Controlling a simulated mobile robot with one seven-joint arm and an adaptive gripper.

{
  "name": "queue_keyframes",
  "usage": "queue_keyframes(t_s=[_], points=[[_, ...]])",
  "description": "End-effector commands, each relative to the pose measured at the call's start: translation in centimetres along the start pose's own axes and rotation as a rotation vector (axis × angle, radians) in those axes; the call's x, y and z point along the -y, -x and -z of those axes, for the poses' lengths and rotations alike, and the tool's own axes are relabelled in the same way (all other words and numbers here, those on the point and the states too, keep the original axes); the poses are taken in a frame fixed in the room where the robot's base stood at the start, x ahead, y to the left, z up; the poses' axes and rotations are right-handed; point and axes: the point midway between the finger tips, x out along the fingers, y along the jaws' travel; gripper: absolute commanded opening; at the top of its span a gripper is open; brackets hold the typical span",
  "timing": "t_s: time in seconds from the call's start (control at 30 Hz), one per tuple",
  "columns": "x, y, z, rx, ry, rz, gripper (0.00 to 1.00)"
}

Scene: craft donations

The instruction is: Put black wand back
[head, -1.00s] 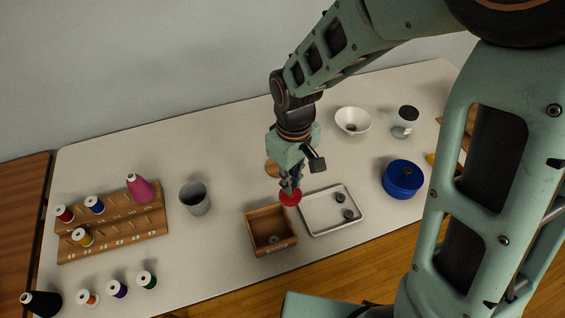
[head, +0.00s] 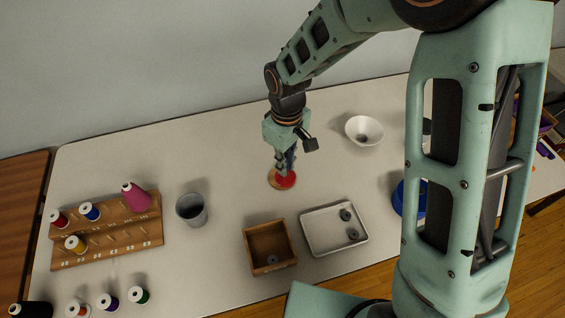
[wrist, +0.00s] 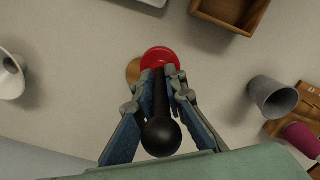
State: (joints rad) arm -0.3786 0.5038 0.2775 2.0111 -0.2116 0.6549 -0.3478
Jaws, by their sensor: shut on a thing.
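The black wand (wrist: 160,137) has a round black knob, a dark shaft and a red disc (wrist: 160,57) at its far end. My gripper (wrist: 160,92) is shut on its shaft. In the head view my gripper (head: 286,166) points down with the red disc (head: 287,181) below it. A round tan coaster (head: 273,183) lies under the disc, which covers its right part. The coaster also shows beside the disc in the wrist view (wrist: 133,71). I cannot tell whether the disc touches the coaster.
A wooden box (head: 250,262) holds a small grey piece. A grey cup (head: 191,210), a spool rack (head: 120,238), a white bowl (head: 355,125) and a partly hidden blue container (head: 398,198) stand around.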

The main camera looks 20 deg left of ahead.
Motion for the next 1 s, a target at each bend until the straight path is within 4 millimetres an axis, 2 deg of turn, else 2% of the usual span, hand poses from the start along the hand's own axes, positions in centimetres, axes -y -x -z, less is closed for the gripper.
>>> queue_keyframes(t_s=[0.1, 0.3, 0.47, 0.67, 1.0], points=[[-1.5, -0.9, 1.6, 0.001, 0.001, 0.001, 0.00], [-3.2, -3.9, 3.4, 0.002, 0.000, 0.002, 0.00], [-4.2, -5.6, 4.4, 0.000, 0.000, 0.000, 0.00], [-4.7, -6.5, 5.0, 0.000, 0.000, 0.000, 0.00], [-5.0, -9.8, 5.2, 0.000, 0.000, 0.000, 0.00]])
